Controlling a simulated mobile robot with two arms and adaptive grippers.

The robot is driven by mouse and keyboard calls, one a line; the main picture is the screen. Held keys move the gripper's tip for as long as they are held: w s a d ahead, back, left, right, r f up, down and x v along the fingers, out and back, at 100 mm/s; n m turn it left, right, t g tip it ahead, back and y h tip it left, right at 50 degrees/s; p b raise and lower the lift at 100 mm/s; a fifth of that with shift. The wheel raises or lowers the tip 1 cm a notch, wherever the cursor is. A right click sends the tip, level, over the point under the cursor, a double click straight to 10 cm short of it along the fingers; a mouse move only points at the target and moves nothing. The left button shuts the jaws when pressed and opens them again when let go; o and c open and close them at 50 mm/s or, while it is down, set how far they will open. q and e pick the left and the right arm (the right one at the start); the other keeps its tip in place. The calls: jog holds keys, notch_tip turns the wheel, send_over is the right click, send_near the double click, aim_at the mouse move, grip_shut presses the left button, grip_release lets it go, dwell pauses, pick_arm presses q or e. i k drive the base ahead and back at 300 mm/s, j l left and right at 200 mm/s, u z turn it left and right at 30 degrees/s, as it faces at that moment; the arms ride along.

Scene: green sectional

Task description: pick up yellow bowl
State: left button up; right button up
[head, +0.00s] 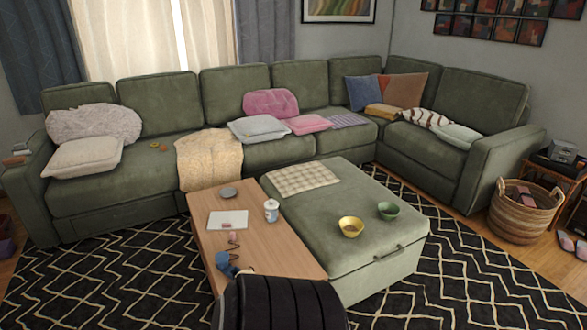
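Neither of my grippers shows in the head view.
The wooden coffee table (252,245) bears a white laptop or book, a white lidded cup (271,210), a grey disc and a blue item (226,264). The green sectional (150,190) lies behind. Patterned rug (110,280) is open at left and right. A wicker basket (520,215) stands at right.

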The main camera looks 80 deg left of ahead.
aim_at(351, 226)
jog(key=u, duration=2.2)
jog(key=k+z, duration=0.15)
jog(key=z, duration=3.45)
jog(key=u, duration=1.3)
jog(key=k+u, duration=0.1)
jog(key=u, duration=1.25)
jog(key=k+u, duration=0.1)
jog(key=u, duration=0.75)
